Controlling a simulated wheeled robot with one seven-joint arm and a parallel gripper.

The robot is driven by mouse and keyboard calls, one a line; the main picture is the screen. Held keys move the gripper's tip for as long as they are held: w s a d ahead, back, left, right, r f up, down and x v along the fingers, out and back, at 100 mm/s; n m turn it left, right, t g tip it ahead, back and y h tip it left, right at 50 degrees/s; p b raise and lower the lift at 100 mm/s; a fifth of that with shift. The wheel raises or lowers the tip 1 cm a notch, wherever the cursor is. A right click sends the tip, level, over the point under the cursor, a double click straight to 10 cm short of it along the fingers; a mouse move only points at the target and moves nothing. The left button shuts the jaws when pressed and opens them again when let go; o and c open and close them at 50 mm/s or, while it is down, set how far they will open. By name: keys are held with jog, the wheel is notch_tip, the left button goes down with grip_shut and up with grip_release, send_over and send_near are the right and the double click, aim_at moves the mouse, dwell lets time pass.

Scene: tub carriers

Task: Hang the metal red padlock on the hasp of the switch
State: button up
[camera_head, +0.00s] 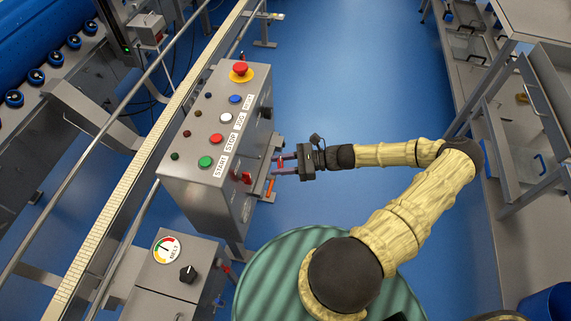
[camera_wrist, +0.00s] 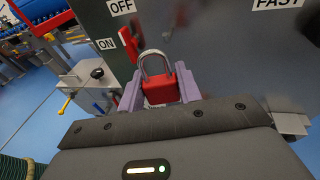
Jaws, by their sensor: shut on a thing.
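A red padlock (camera_wrist: 160,91) with a silver shackle is in the wrist view. My gripper (camera_head: 284,164) is shut on its body, with a pale purple finger on each side. The shackle points up and away, towards the grey panel. The red switch handle (camera_wrist: 129,46) is on that panel, left of the shackle, between the OFF and ON labels. The switch (camera_head: 246,177) also shows on the right side of the control box in the head view. The shackle looks close to the switch in the picture. I cannot make out the hasp or tell whether the shackle touches it.
The steel control box (camera_head: 218,130) carries several buttons and a red emergency stop (camera_head: 240,71). A lower cabinet (camera_head: 176,275) marked BELT stands at the front left. A steel rack (camera_head: 540,110) is on the right. Blue floor (camera_head: 350,80) is clear behind my arm.

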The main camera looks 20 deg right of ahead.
aim_at(246, 165)
jog(key=shift+w+d+r+b+x, duration=0.1)
jog(key=shift+w+b+x, duration=0.2)
jog(key=shift+x, duration=0.85)
jog(key=shift+w+d+r+b+x, duration=0.1)
jog(key=shift+w+b+x, duration=0.2)
jog(key=shift+x, duration=0.9)
jog(key=shift+w+d+r+b+x, duration=0.1)
jog(key=shift+b+x, duration=0.3)
jog(key=shift+x, duration=0.75)
jog(key=shift+w+a+f, duration=0.1)
jog(key=shift+a, duration=0.05)
jog(key=shift+a+f, duration=0.2)
jog(key=o, duration=1)
jog(key=shift+o, duration=0.7)
jog(key=shift+d+f, duration=0.15)
jog(key=shift+d, duration=0.4)
jog(key=b+v, duration=0.1)
jog(key=v, duration=1.6)
jog(key=shift+s+r, duration=0.25)
jog(key=shift+d, duration=0.1)
